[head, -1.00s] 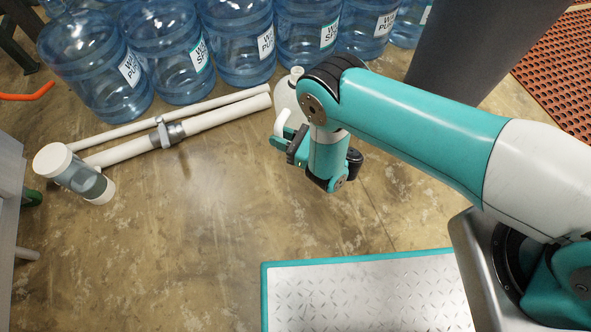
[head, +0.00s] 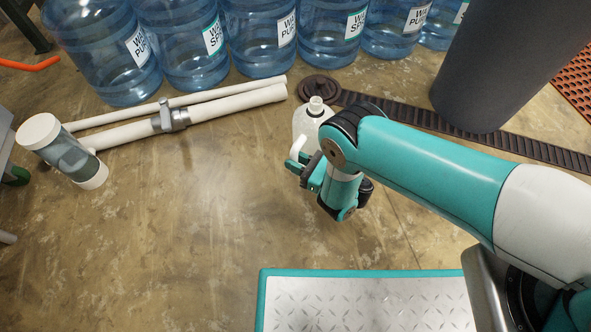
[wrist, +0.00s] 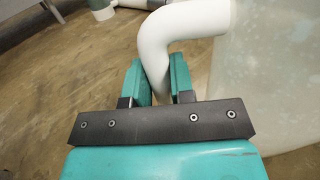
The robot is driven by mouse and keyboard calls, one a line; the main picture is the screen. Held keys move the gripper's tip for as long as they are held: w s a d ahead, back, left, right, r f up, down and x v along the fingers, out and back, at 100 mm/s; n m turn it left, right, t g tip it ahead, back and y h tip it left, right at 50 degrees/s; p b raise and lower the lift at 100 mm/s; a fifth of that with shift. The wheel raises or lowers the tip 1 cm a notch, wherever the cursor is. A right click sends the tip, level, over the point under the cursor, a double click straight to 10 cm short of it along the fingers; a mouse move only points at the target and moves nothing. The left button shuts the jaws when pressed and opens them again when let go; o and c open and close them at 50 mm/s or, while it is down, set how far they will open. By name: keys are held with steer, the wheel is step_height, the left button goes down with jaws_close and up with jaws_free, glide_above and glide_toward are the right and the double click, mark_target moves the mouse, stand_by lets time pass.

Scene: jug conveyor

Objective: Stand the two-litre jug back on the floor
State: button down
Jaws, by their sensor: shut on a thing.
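The two-litre jug (head: 303,122) is a whitish, translucent bottle with a narrow neck, and it looks upright in the head view. Its white handle (head: 296,146) faces the near side. My gripper (head: 307,171) is shut on that handle. In the wrist view my gripper (wrist: 155,85) has its two teal fingers on either side of the white handle (wrist: 168,38), and the jug's cloudy body (wrist: 270,75) fills the right side. The jug's base is hidden in both views, so I cannot tell whether it touches the floor (head: 200,220).
Large blue water bottles (head: 185,50) stand in a row at the back. White pipes (head: 200,110) and a clear filter canister (head: 65,155) lie at left. A dark column (head: 490,80) and a black belt strip (head: 440,122) are at back right. A teal-edged plate (head: 360,300) is in front.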

step_height(320, 180, down, 3)
steer(key=shift+f+b, duration=0.15)
steer(key=shift+b, duration=0.75)
steer(key=c, duration=1)
jaws_free()
